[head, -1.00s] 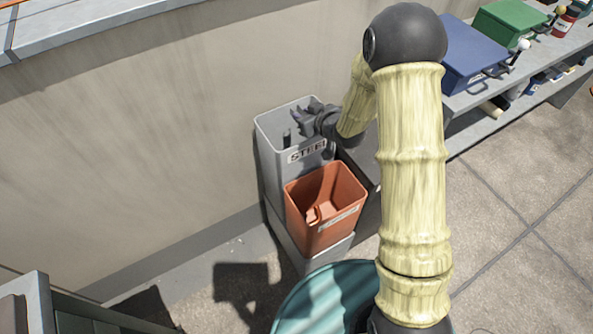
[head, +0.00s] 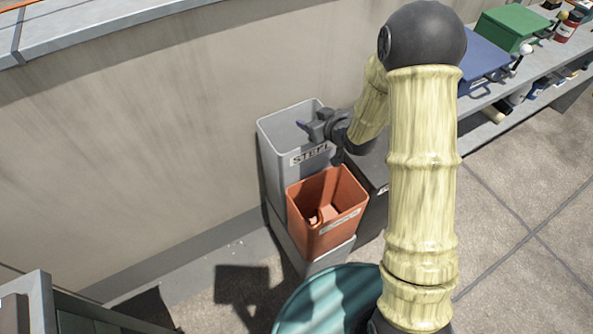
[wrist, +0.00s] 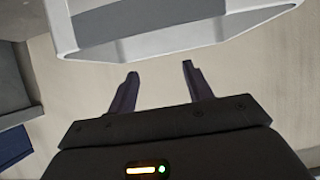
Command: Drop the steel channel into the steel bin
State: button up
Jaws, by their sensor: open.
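The steel bin (head: 275,150) is a tall grey box labelled STEEL, standing against the wall in the head view. My gripper (head: 308,128) is at the right side of its open top, with the fingers over the opening. In the wrist view my gripper (wrist: 158,82) has its two fingers apart with nothing between them. A pale grey rim, which looks like the steel bin (wrist: 180,40), crosses the top of that view. I cannot see the steel channel in either current view; the bin's lower inside is hidden.
An orange bin (head: 325,240) stands directly in front of the steel bin, with a dark bin (head: 372,205) to its right. A teal round thing (head: 325,300) is nearer me. A shelf with blue (head: 482,65) and green (head: 510,30) boxes is at upper right.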

jog(key=v, duration=1.5)
jog(key=shift+p, duration=0.45)
jog(key=shift+w+f, duration=0.1)
jog(key=s+d+m+g+h, duration=0.2)
jog(key=s+d+m+h, duration=0.2)
jog(key=d+h, duration=0.25)
jog(key=s+d+m+g, duration=0.25)
jog(key=s+g, duration=0.25)
jog(key=s, duration=0.4)
notch_tip(320, 180, up, 21)
jog(key=a+p, duration=0.1)
jog(key=p, duration=1.9)
jog(key=shift+s+f+m+h, duration=0.2)
jog(key=shift+s+m+h, duration=0.15)
jog(key=shift+s, duration=0.05)
